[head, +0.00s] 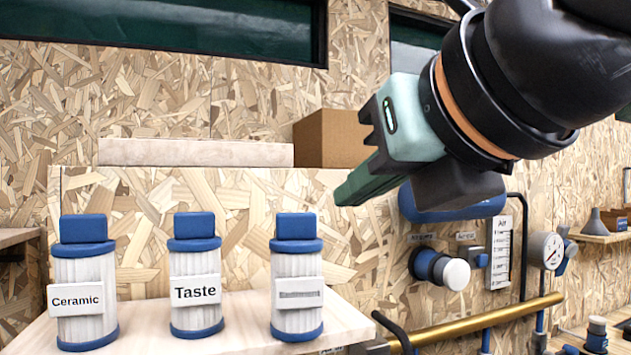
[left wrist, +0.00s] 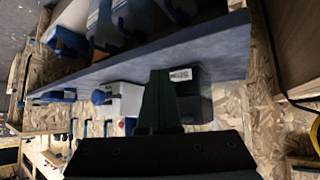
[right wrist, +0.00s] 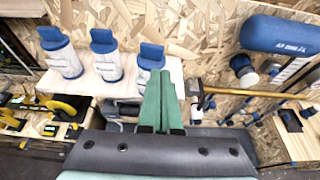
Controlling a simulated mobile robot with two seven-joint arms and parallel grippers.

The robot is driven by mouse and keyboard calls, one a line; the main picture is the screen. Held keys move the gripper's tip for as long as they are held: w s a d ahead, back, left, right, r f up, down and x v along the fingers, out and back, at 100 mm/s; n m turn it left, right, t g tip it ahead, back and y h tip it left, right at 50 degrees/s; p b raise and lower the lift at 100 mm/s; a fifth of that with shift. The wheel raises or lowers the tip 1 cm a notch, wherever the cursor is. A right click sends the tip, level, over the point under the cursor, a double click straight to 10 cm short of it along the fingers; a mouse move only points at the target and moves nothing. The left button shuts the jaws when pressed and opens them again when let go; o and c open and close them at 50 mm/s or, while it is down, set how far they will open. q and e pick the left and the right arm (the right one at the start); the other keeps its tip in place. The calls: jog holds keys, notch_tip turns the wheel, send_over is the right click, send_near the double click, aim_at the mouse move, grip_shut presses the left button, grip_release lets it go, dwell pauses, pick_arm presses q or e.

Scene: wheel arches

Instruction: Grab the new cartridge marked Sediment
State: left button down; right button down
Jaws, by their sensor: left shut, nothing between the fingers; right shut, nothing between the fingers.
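Three white cartridges with blue caps and bases stand upright in a row on a light wooden shelf (head: 235,342). The left cartridge (head: 84,268) is labelled Ceramic and the middle cartridge (head: 194,262) Taste. The right cartridge (head: 296,318) has a small label I cannot read; no label legibly says Sediment. My right gripper (head: 350,196) is shut and empty, above and to the right of the right cartridge, apart from it. In the right wrist view its closed fingers (right wrist: 160,85) overlap the right cartridge's edge. My left gripper (left wrist: 157,90) is shut and empty, seen only in the left wrist view.
A brown cardboard box (head: 335,138) sits on a ledge behind the cartridges. A brass pipe (head: 480,320), a blue tank (head: 455,206) and a gauge (head: 546,250) lie to the right. A blue-grey shelf edge (left wrist: 150,62) runs close by my left gripper.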

jog(key=p, duration=0.3)
send_over(317, 243)
jog(key=shift+f, duration=0.8)
jog(key=shift+f+b, duration=0.1)
jog(key=shift+b, duration=0.5)
jog(key=shift+s+f, duration=0.1)
jog(key=shift+f, duration=0.05)
